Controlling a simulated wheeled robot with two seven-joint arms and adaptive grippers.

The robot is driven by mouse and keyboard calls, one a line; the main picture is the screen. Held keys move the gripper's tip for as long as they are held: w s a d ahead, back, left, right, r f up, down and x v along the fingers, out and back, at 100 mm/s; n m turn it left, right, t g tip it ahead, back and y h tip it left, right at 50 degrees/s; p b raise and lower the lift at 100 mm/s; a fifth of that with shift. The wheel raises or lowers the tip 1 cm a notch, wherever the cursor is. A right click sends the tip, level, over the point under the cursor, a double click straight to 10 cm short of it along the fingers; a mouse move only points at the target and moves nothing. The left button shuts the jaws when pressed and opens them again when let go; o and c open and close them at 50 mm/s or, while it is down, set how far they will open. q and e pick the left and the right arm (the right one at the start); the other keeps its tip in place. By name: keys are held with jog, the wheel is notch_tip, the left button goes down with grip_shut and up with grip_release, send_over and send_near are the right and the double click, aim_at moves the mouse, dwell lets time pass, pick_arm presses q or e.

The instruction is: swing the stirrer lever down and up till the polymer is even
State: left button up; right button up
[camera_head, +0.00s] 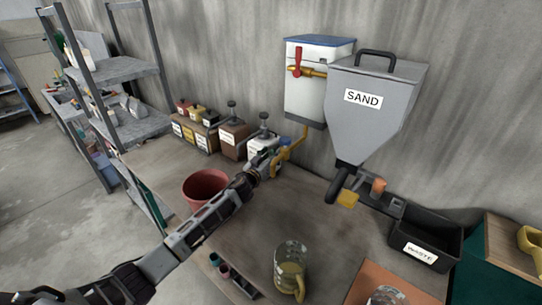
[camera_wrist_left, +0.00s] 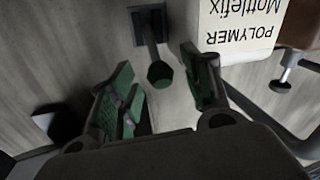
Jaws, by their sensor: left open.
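My left gripper (camera_head: 267,163) is open beside a white box (camera_head: 256,148) at the back of the bench. In the left wrist view the box (camera_wrist_left: 238,28) reads "POLYMER Mottlefix", upside down. There a short grey lever with a dark green end (camera_wrist_left: 160,74) comes from a dark mount. Its end appears between the two open green-padded fingers (camera_wrist_left: 165,95), with no clear contact. Whether this is the stirrer lever I cannot tell for certain. In the head view my gripper hides this area. The polymer itself is not visible. My right gripper is not in view.
A white tank with a red tap (camera_head: 310,85) and a grey SAND hopper (camera_head: 375,100) hang on the wall. An ochre bent bar (camera_head: 292,145) is close to my gripper. A red bowl (camera_head: 203,186), a jug (camera_head: 290,265) and a black WASTE bin (camera_head: 425,240) stand on the bench.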

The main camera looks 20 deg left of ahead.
pick_arm(q)
grip_shut()
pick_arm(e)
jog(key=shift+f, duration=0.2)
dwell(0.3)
